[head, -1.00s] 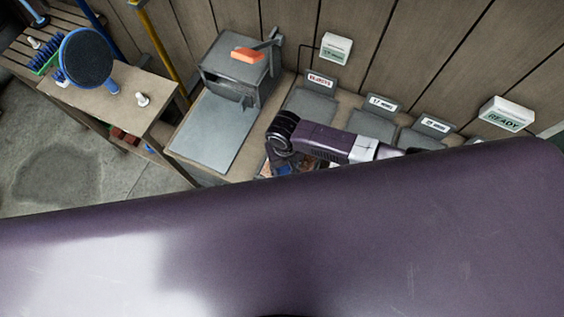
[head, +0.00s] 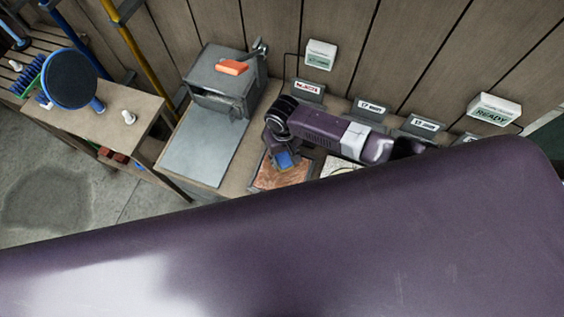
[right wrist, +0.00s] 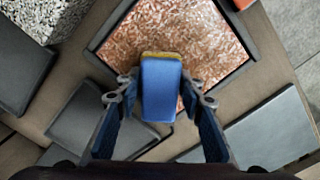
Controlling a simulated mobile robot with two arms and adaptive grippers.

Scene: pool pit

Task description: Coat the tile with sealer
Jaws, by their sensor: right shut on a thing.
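The tile (head: 268,180) is reddish-brown and mottled, in a dark frame on the bench. It fills the upper middle of the right wrist view (right wrist: 185,30). My right gripper (right wrist: 160,90) is shut on a blue applicator block (right wrist: 160,95) with a yellowish edge. In the head view the blue block (head: 287,161) is over the tile, below my right gripper (head: 283,153). I cannot tell whether the block touches the tile. The gripper and my own purple body hide part of the tile. My left gripper is out of view.
A grey metal plate (head: 205,145) and a boxy press with an orange handle (head: 231,68) stand left of the tile. A speckled tile (head: 338,166) lies to the right. Labelled signs and a READY box (head: 494,110) line the wall. A side table (head: 110,115) holds a round blue-rimmed pad.

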